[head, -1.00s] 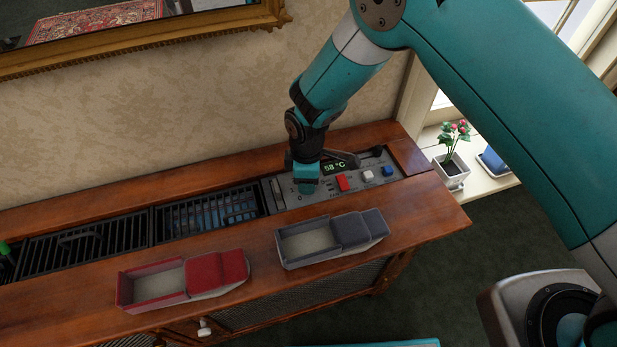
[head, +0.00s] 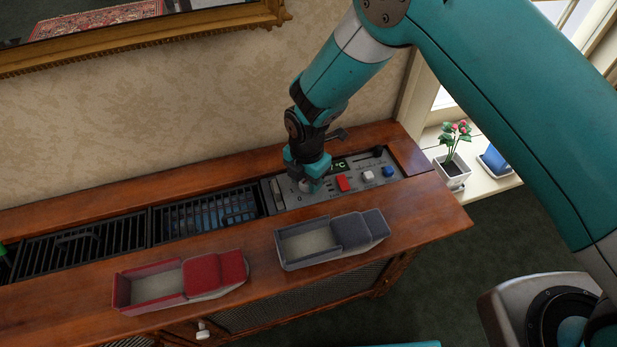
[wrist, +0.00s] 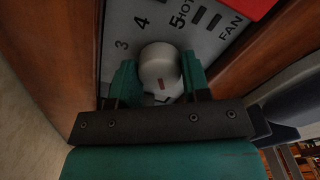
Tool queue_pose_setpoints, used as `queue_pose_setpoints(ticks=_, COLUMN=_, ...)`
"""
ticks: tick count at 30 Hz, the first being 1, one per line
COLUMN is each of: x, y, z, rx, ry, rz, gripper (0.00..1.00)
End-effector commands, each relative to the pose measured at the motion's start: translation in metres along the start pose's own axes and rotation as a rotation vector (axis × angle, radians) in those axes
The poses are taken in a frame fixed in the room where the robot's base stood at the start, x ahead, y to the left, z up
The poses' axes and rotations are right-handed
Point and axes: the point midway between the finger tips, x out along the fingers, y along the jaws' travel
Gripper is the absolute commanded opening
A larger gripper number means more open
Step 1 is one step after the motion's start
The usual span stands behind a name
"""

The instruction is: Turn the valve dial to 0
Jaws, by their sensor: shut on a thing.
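The valve dial (wrist: 158,62) is a pale grey round knob on the grey control panel (wrist: 112,45). In the wrist view it sits between the two teal fingers of my gripper (wrist: 160,70), which is shut on it. A red mark on the knob points down the picture, towards my gripper's palm. The printed 3, 4 and 5 with "HOT" show beyond the knob; the figures on the near side are mostly hidden. In the head view my gripper (head: 309,184) points down at the panel's left part and largely hides the dial.
Right of the dial are a red switch (head: 343,183), a white button (head: 368,176), a blue button (head: 388,171) and a partly hidden green display (head: 339,163). A grey toy truck (head: 352,232) and a red one (head: 215,273) stand on the wooden cabinet top in front.

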Motion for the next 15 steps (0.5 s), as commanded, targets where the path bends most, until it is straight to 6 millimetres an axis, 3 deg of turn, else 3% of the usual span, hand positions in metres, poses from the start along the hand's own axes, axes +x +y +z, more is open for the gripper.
queue_pose_setpoints(ticks=15, x=-0.0006, y=0.0013, z=0.0049, rx=-0.208, ry=-0.011, rz=0.005, gripper=0.20)
